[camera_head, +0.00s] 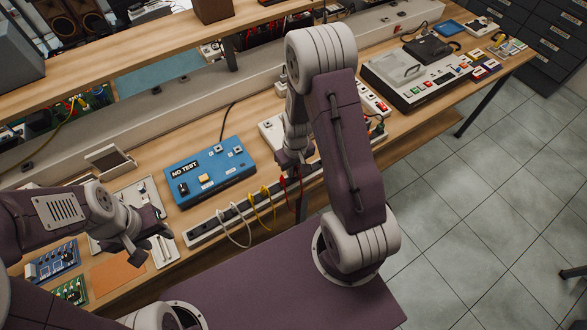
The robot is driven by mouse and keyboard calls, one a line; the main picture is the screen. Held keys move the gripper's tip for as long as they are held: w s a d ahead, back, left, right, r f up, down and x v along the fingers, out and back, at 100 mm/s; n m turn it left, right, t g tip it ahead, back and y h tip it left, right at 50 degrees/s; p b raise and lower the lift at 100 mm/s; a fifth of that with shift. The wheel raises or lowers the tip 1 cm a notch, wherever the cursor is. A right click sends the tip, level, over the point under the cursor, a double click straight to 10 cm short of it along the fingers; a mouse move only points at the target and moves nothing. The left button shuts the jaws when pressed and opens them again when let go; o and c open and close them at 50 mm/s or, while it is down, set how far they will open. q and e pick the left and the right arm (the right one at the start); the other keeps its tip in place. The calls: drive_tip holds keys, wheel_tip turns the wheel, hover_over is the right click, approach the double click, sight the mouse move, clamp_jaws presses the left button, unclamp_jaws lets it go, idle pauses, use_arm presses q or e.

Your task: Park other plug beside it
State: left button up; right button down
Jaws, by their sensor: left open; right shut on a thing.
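A long grey strip (204,229) runs along the front edge of the workbench. White and yellow cables (265,206) loop out of it and hang over the edge. My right gripper (291,170) is shut on a small plug above the right part of the strip. The plug itself is mostly hidden by the fingers. Thin red leads (284,187) hang just below the fingers. I cannot tell whether the plug touches the strip. My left gripper (148,236) is open and empty, left of the strip, above the bench's left part.
A blue box marked NO TEST (211,171) stands behind the strip. Circuit boards (53,262) and an orange mat (117,270) lie at the left. A large grey console (425,72) stands at the right. My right arm hides part of the bench. Tiled floor (470,220) is open at right.

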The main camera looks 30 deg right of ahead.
drive_tip(key=shift+f+b, duration=0.85)
drive_tip(key=shift+f, duration=0.1)
idle(0.8)
idle(0.3)
drive_tip(key=c, duration=1.3)
unclamp_jaws()
drive_tip(key=r, duration=0.9)
drive_tip(key=shift+s, duration=0.35)
wheel_tip(320, 180, up, 5)
drive_tip(key=p, duration=0.5)
